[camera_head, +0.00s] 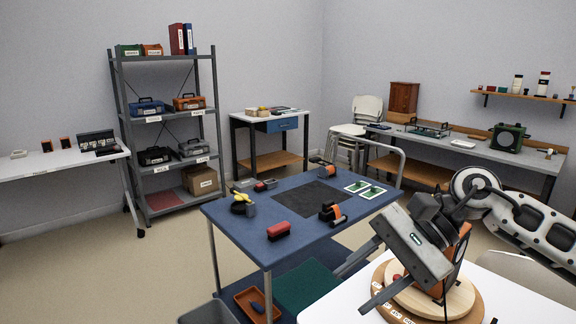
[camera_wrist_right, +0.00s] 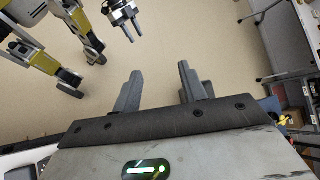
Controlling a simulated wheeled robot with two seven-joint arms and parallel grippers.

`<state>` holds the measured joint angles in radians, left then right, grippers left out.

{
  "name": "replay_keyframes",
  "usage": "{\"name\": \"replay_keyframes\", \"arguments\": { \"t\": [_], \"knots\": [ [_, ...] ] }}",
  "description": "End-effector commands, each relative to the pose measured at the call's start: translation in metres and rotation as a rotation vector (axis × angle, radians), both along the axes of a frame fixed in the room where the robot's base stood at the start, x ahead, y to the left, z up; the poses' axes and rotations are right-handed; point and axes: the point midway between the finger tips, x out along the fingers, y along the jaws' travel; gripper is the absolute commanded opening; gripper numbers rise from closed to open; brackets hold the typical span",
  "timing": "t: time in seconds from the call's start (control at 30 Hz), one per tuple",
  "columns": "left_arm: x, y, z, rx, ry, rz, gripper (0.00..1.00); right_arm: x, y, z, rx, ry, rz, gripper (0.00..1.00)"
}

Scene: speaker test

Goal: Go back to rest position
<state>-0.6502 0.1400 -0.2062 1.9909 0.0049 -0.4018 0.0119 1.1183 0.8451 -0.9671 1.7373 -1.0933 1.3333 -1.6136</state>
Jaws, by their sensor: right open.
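My right gripper (camera_head: 352,290) is a grey, boxy gripper at the lower right of the head view, over the near white table. Its two fingers point down and left, stand apart and have nothing between them. The right wrist view also shows the open fingers (camera_wrist_right: 158,80), with bare floor beyond them. My right arm (camera_head: 520,212) comes in from the right edge. In the head view the gripper partly hides a round wooden board (camera_head: 468,303) with labels along its rim. My left gripper does not show in the head view.
The white table (camera_head: 520,300) is partly bare around the board. Behind it stands a blue work table (camera_head: 240,218) with a red brush (camera_head: 279,230) and tools. Shelves (camera_head: 165,180) and benches line the walls. Yellow-and-grey machine parts (camera_wrist_right: 75,40) show in the wrist view.

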Motion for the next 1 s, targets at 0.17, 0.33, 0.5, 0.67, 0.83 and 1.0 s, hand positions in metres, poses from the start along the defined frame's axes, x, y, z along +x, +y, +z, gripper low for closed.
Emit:
{"name": "replay_keyframes", "arguments": {
  "t": [0.17,0.33,0.5,0.67,0.83,1.0],
  "knots": [
    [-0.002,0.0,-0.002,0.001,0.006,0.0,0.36,-0.024,0.082,-0.003,0.467,0.606,-0.254,0.42],
    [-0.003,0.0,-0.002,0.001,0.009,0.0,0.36,-0.01,0.096,-0.007,0.845,1.315,-0.531,0.42],
    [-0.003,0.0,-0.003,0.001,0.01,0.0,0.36,0.014,0.063,-0.064,1.19,2.105,-0.805,0.42],
    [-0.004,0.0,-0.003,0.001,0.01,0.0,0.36,-0.002,0.015,-0.169,-1.312,-2.427,0.876,0.42],
    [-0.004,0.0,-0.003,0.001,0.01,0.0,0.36,-0.061,-0.022,-0.265,-1.055,-1.871,0.634,0.42],
    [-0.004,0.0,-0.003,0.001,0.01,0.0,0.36,-0.115,-0.038,-0.315,-0.935,-1.543,0.496,0.42]
  ]
}}
